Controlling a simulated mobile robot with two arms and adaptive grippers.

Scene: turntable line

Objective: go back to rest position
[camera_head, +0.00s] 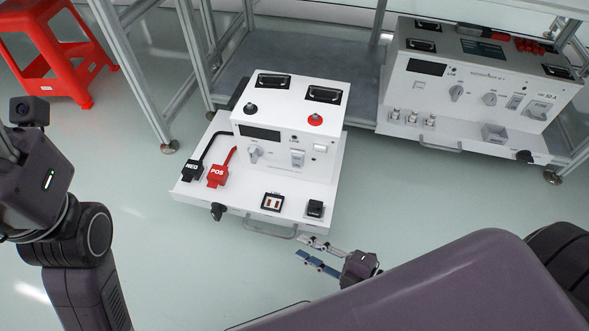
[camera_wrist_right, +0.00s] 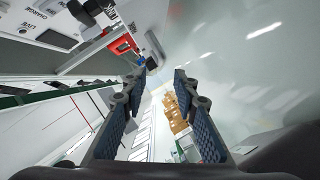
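My right gripper (camera_head: 305,248) is in the lower middle of the head view, just in front of the near edge of a white test unit (camera_head: 210,205). Its two fingers are apart and nothing shows between them. The right wrist view also shows this gripper (camera_wrist_right: 158,84) open and empty. My left arm (camera_head: 75,235) is folded at the left edge of the head view. The fingers of my left gripper are out of the picture.
The unit carries a black NEG plug (camera_head: 192,171), a red POS plug (camera_head: 218,174) and a front handle (camera_head: 270,231). A second unit (camera_head: 460,95) stands on the frame at back right. A red stool (camera_head: 72,62) is at back left. Open floor (camera_head: 200,285) lies in front.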

